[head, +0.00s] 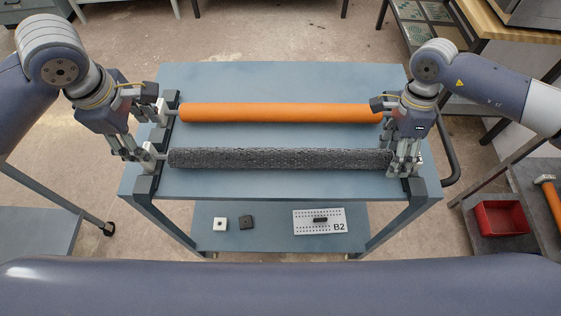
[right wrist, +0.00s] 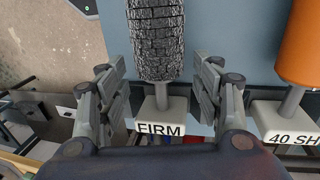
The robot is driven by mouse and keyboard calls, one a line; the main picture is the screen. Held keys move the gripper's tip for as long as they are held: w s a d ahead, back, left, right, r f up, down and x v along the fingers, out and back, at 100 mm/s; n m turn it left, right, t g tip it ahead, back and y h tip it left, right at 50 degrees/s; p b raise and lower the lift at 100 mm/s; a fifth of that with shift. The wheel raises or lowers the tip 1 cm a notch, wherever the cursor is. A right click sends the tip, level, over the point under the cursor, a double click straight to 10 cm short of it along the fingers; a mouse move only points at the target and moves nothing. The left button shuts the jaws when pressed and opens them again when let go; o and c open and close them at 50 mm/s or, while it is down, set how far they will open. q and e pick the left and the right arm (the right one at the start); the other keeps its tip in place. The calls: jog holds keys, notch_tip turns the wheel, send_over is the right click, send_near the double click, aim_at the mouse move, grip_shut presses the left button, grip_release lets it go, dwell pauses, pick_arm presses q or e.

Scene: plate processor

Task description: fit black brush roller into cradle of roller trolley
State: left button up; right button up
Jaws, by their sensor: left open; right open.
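The black brush roller (head: 280,159) lies level across the front of the blue roller trolley (head: 300,185), parallel to an orange roller (head: 280,112) behind it. Its left end is by the dark front-left cradle (head: 147,185). My left gripper (head: 138,152) is open at that end. My right gripper (head: 404,166) is open at the right end and partly hides the front-right cradle (head: 418,188). In the right wrist view the open fingers stand either side of the brush roller's grey shaft (right wrist: 162,96) and a pale end block (right wrist: 160,117) marked FIRM. Whether the shaft is fully seated is unclear.
The orange roller's end block (right wrist: 290,120) is close to the right wrist. A red bin (head: 501,218) stands at the right.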

notch_tip(320, 180, up, 12)
jog(key=w, duration=0.2)
jog(key=shift+w+f, duration=0.15)
jog(key=shift+w, duration=0.05)
dwell(0.5)
